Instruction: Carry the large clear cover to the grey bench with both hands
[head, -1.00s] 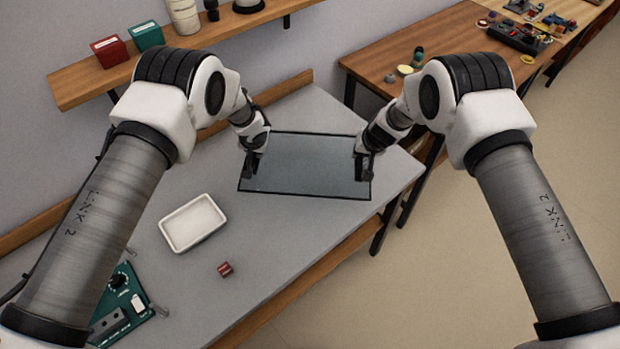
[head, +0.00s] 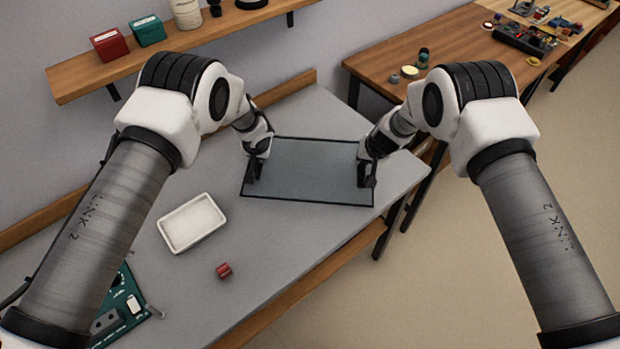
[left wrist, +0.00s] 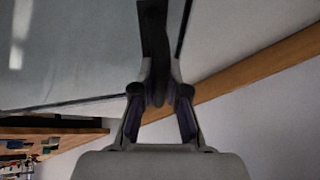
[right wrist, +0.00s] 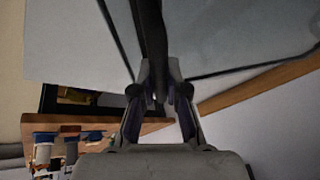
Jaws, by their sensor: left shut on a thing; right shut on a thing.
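The large clear cover (head: 312,168) is a flat, see-through panel with a thin dark rim, lying roughly level over the grey bench (head: 180,290). I cannot tell whether it touches the bench top. My left gripper (head: 254,176) is shut on its left side, and my right gripper (head: 367,176) is shut on its right side. The left wrist view shows the clear cover (left wrist: 75,50) beside a dark bar between the left fingers (left wrist: 160,92). The right wrist view shows a similar bar between the right fingers (right wrist: 159,88), with the cover (right wrist: 235,35) alongside.
A wooden table (head: 450,50) with small items stands behind at right. A wall shelf (head: 75,82) holds red and green boxes.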

